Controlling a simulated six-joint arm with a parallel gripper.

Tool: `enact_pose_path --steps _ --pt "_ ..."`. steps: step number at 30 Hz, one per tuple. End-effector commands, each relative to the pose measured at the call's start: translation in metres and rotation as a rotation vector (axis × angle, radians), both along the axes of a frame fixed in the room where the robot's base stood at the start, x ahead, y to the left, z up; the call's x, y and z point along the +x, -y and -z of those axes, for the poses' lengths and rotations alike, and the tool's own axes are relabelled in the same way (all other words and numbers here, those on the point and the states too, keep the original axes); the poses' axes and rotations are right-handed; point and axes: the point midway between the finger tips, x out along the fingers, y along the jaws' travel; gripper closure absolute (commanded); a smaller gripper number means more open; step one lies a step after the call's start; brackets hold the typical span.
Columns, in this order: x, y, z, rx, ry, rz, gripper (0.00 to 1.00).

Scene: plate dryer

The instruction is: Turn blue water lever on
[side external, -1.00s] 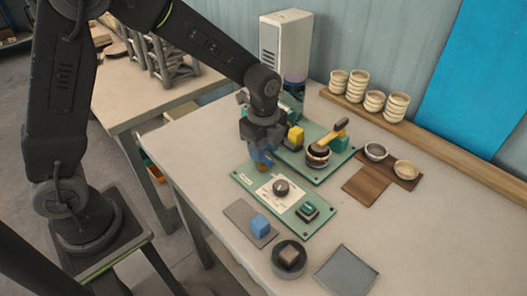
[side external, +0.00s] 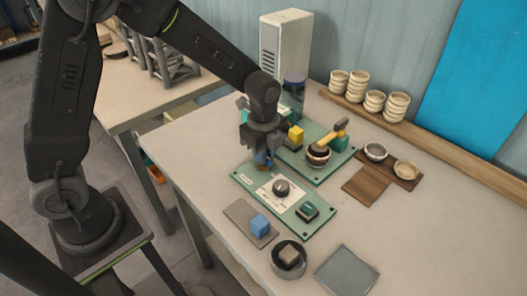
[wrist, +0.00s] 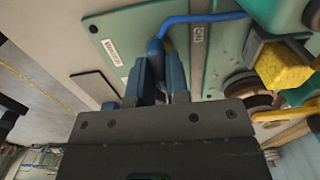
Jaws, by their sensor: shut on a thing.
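The blue water lever (wrist: 205,18) shows in the wrist view as a bent blue rod with a thicker end at the fingers, beside the green panel (wrist: 115,22). My gripper (wrist: 158,78) is shut on that thicker end, one finger on each side. In the side external view my gripper (side external: 263,158) points down just behind the near green panel (side external: 243,178). There the fingers and my wrist mostly hide the lever, and its exact angle cannot be told.
The near panel carries a dark round knob (side external: 281,188) and a green switch (side external: 307,211). Close to my gripper on the right stand a yellow block (side external: 296,133) and a pot with a yellow-handled tool (side external: 318,155). A white tower (side external: 285,45) stands behind.

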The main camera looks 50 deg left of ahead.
Motion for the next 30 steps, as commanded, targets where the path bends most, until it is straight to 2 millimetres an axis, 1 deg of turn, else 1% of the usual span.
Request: enact_pose_path --steps 8,14,20,30 --pt "0.0003 0.0 -0.0004 0.0 0.001 -0.029 1.0" --pt "0.0003 0.0001 -0.0004 -0.001 0.0 -0.125 1.0" --pt "0.0003 0.0002 -0.0004 -0.001 0.0 -0.289 1.0" --pt "0.0003 0.0003 -0.0005 -0.001 0.0 -0.613 1.0"
